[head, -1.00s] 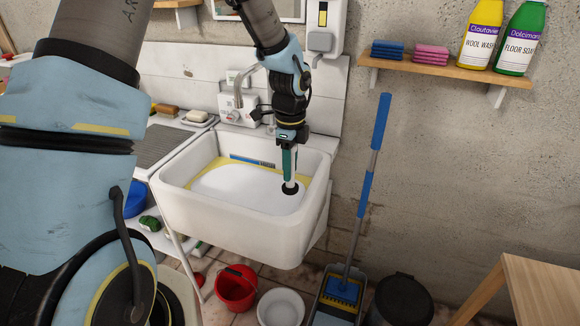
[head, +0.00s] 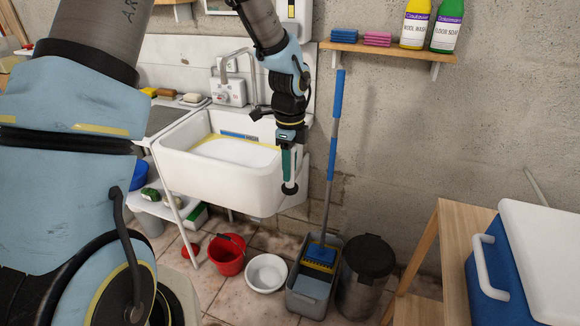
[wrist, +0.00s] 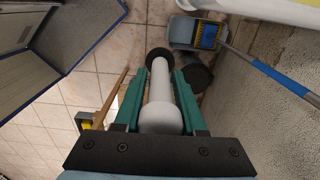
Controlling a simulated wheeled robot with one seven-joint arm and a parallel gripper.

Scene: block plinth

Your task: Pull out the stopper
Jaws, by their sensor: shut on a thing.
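The stopper (head: 290,188), a white post with a black round base, hangs upright in my gripper (head: 288,168). My gripper's teal fingers are shut on the white post. In the wrist view, the white post (wrist: 160,85) runs between the fingers and its black base (wrist: 160,57) is at the far end, with floor tiles beyond. The white sink (head: 172,158) stands behind and left of my gripper. The stopper appears in front of the sink's right end. A pale surface shows inside the basin; its drain is hidden.
Below are a red bucket (head: 226,262), a white bowl (head: 266,273), a grey mop bucket (head: 308,300) with a blue-handled mop (head: 333,150), and a dark bin (head: 366,275). A wooden table (head: 455,225) and a blue-and-white cooler (head: 545,250) stand at the right.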

